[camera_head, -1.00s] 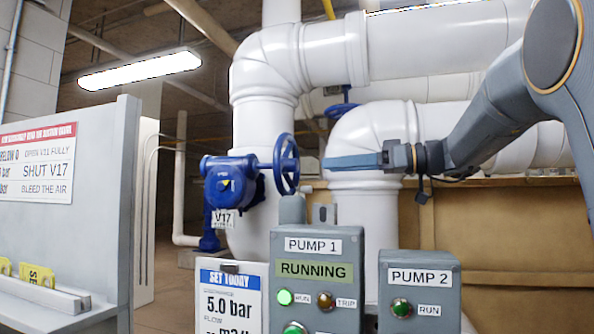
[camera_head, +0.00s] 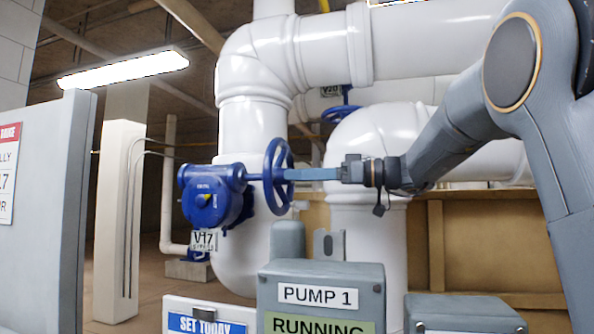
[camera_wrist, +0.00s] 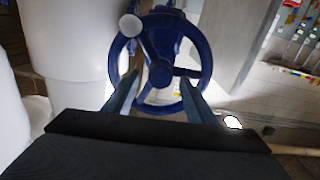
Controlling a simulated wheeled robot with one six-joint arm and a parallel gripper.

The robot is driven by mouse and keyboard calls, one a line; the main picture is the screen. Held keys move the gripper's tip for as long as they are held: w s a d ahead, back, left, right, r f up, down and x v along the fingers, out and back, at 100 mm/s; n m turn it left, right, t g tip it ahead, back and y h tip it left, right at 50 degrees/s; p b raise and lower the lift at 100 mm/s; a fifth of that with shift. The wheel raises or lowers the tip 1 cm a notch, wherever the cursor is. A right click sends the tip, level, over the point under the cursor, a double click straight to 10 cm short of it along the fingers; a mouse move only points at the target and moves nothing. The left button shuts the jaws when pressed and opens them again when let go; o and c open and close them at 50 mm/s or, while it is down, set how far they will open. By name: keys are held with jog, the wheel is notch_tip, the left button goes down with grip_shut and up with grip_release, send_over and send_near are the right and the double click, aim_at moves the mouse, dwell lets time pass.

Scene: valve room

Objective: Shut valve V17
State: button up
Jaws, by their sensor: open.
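Valve V17 is a blue gearbox (camera_head: 212,196) with a blue handwheel (camera_head: 279,176) on its right side and a hanging V17 tag (camera_head: 203,241). My gripper (camera_head: 300,174) is at the right of the handwheel, its fingers pointing left at the wheel. In the wrist view the handwheel (camera_wrist: 202,50) faces me, with a pale round knob (camera_wrist: 130,26) at its upper left rim. My gripper (camera_wrist: 160,98) is open there, one finger at each side of the wheel's lower part. I cannot tell whether the fingers touch the rim.
The Pump 1 box (camera_head: 322,276) and Pump 2 box (camera_head: 465,312) stand below my arm. A second blue handwheel (camera_head: 342,113) is behind, by the white pipes (camera_head: 330,45). A grey panel (camera_head: 45,200) stands at left. A white sign (camera_head: 205,318) is below the valve.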

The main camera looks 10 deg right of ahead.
jog(key=shift+w+a, duration=0.3)
jog(key=shift+a, duration=0.3)
grip_shut()
